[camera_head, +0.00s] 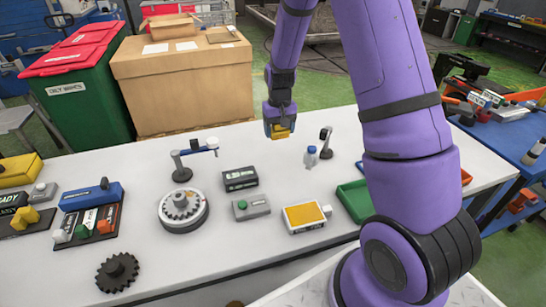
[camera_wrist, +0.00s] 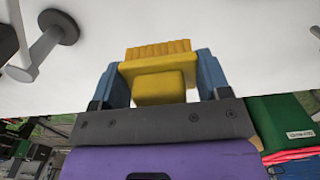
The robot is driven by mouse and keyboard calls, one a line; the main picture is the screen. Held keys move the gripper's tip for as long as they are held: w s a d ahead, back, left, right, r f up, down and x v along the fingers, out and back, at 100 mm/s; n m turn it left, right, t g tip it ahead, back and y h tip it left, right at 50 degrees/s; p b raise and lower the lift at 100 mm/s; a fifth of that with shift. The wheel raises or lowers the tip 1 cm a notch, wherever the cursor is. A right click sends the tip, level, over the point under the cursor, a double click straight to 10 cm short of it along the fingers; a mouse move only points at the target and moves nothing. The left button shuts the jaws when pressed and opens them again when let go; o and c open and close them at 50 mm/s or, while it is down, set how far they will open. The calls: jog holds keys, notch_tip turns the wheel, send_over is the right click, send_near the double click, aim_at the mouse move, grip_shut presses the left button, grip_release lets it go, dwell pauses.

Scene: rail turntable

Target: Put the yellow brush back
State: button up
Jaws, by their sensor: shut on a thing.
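The yellow brush (camera_wrist: 158,68) is held between the two blue-grey fingers of my gripper (camera_wrist: 160,75), seen in the wrist view with its ridged edge away from the palm. In the head view my gripper (camera_head: 280,127) is over the far part of the white table, with a bit of the yellow brush (camera_head: 281,132) showing below it. The brush appears to be above the table top, but the exact gap is hard to tell. My gripper partly hides the brush in the head view.
On the white table (camera_head: 130,200) stand a blue-capped bottle (camera_head: 311,156), a small dark stand (camera_head: 326,143), a lamp-like stand (camera_head: 183,168), a round turntable (camera_head: 183,212), a yellow-topped box (camera_head: 304,216) and a green tray (camera_head: 354,200). At left is a dark rack with coloured blocks (camera_head: 88,226).

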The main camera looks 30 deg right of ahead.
aim_at(278, 161)
notch_tip(278, 161, down, 10)
jog(key=shift+w+f, duration=0.1)
jog(key=shift+f, duration=0.15)
dwell(0.4)
jog(key=o, duration=0.8)
jog(key=shift+f, duration=0.15)
